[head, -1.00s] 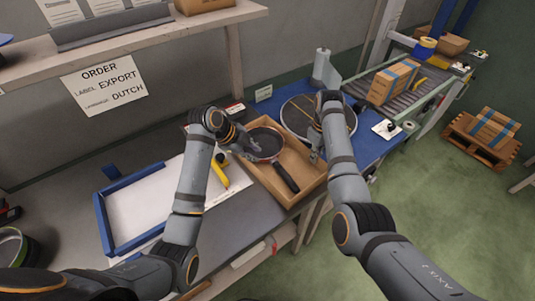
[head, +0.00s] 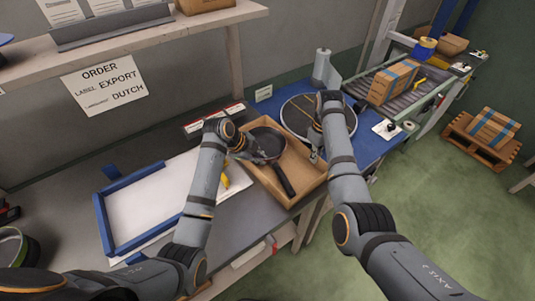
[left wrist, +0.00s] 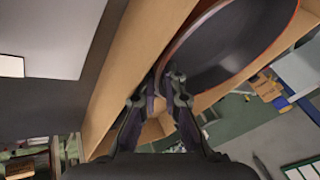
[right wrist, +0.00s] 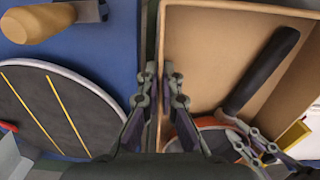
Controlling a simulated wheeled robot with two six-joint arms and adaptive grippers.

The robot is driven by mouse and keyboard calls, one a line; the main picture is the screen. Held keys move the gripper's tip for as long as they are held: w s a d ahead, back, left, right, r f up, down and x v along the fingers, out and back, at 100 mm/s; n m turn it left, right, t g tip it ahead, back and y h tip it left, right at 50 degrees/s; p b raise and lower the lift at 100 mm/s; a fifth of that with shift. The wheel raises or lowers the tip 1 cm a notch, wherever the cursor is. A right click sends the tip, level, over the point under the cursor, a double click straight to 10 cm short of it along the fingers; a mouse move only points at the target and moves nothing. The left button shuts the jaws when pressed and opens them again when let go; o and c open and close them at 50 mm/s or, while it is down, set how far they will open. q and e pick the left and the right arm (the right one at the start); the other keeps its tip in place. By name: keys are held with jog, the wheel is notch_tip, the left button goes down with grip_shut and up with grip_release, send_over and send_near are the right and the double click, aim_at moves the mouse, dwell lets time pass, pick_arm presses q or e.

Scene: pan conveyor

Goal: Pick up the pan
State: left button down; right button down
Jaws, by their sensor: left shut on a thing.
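A dark frying pan (head: 267,140) with an orange-red rim lies in an open cardboard box (head: 312,176), its black handle toward the near side. My left gripper (head: 262,158) is shut on the pan's rim beside the handle end; the left wrist view shows the rim between its fingers (left wrist: 170,78). The right wrist view shows the handle (right wrist: 262,72) and part of the rim.
A round board (head: 297,113) lies on the blue mat right of the box. A blue-framed tray (head: 104,215) with white sheets is at left. A conveyor (head: 430,85) carries a taped carton (head: 393,82) at far right. A shelf hangs above the table.

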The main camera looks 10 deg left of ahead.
dwell(0.4)
pick_arm(q)
notch_tip(320, 180, up, 10)
dwell(0.3)
pick_arm(e)
jog(key=c, duration=1.4)
grip_release()
jog(key=shift+c, duration=0.2)
notch_tip(320, 180, up, 7)
jog(key=shift+w+r, duration=0.1)
jog(key=shift+r, duration=0.1)
jog(key=shift+a, duration=0.1)
